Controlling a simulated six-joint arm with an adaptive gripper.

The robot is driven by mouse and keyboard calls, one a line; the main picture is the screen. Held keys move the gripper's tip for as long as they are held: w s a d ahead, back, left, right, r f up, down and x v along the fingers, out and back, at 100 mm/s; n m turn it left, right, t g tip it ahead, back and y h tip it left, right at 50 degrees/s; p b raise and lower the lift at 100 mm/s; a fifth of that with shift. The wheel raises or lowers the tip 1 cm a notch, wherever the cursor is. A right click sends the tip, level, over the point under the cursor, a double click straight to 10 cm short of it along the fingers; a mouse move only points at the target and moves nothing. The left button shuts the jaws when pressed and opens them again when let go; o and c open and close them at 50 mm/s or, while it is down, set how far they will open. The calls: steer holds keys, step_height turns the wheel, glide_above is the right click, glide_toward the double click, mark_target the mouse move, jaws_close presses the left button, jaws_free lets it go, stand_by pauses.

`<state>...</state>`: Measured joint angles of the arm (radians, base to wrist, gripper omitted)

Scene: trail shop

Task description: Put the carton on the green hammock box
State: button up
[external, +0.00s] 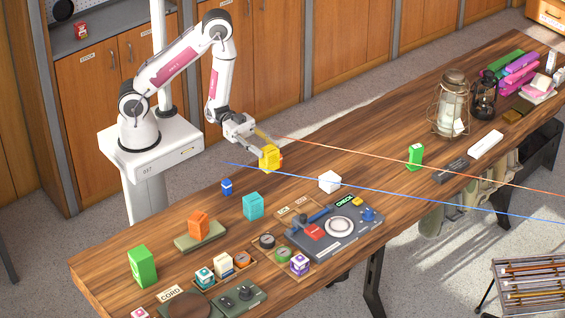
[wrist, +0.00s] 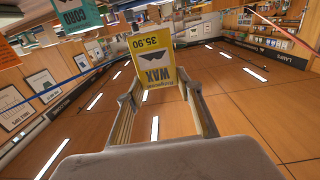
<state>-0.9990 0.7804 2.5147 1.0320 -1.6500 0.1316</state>
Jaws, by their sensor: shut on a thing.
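A yellow carton (external: 270,157) is held at the tip of my gripper (external: 259,148), above the far edge of the wooden table. In the wrist view the carton (wrist: 153,62) reads "WAX 35.90" upside down and sits between my two fingers. A green box (external: 142,266) stands upright at the table's near left end. A smaller green box (external: 414,157) stands upright towards the right. Their lettering is too small to read, so I cannot tell which is the hammock box. My gripper is apart from both.
A teal box (external: 253,206), a small blue box (external: 227,187), an orange box (external: 198,225) and a white carton (external: 330,182) stand on the table (external: 347,152). Thin red (external: 390,162) and blue (external: 400,191) lines cross above it. Lanterns (external: 453,105) stand at the right.

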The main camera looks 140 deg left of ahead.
steer(key=w+d+r+m+g+h, duration=0.1)
steer(key=w+d+r+m+h, duration=0.15)
steer(key=d, duration=0.45)
steer(key=w+d+r+m+h, duration=0.1)
steer(key=w+d+h, duration=0.25)
steer(key=d, duration=0.35)
step_height(320, 180, up, 9)
steer(key=m+g+h, duration=1)
glide_above(144, 248)
steer(key=shift+f, duration=0.2)
steer(key=shift+f, duration=2.8)
steer(key=shift+f, duration=2.05)
steer(key=shift+f, duration=0.15)
